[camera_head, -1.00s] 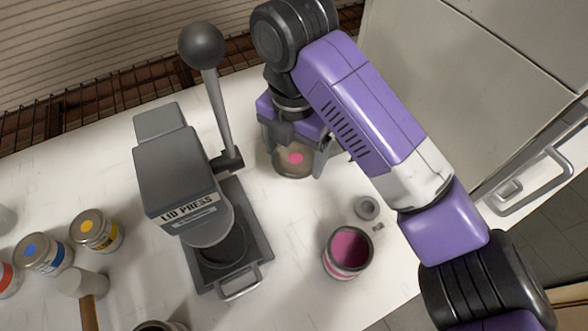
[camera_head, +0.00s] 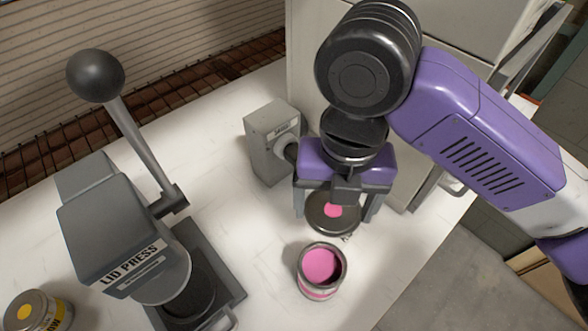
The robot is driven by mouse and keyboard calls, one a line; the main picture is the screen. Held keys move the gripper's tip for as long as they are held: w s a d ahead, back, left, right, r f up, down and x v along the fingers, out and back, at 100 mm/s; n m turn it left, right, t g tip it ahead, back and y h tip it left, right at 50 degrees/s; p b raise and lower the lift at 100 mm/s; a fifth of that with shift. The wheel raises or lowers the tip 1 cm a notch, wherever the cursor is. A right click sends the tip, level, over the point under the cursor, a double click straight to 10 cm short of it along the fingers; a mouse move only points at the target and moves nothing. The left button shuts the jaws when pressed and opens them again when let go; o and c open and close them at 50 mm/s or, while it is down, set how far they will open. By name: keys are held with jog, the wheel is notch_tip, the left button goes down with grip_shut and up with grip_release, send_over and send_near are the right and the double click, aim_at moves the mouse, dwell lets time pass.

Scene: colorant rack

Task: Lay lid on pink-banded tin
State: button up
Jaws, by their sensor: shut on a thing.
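The pink-banded tin (camera_head: 320,272) stands open on the white bench, with pink paint showing inside. My gripper (camera_head: 338,212) is just behind the tin, pointing down. It is shut on a dark round lid (camera_head: 320,221) with a pink dot at its centre. The lid is apart from the tin's mouth in the picture; its exact height above the bench is hard to tell. Part of the lid's far side is hidden by my gripper.
A grey lid press (camera_head: 130,235) with a black-knobbed lever stands to the left. A grey box-shaped device (camera_head: 270,140) is behind and left of my gripper. A yellow-marked tin (camera_head: 38,312) is at bottom left. Bare bench lies between press and tin.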

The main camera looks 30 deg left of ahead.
jog(key=s+n, duration=0.1)
jog(key=s, duration=0.1)
jog(key=s+d+n, duration=0.1)
jog(key=s+n, duration=0.1)
jog(key=s, duration=0.1)
jog(key=shift+s+d+f+n, duration=0.2)
jog(key=shift+s+d+n, duration=0.1)
jog(key=shift+s, duration=0.05)
jog(key=shift+f, duration=0.1)
jog(key=shift+f+b, duration=2.2)
jog(key=shift+f, duration=0.65)
jog(key=shift+f+b, duration=0.55)
jog(key=shift+f, duration=0.2)
jog(key=shift+r, duration=0.1)
jog(key=o, duration=1.2)
jog(key=shift+o, duration=0.2)
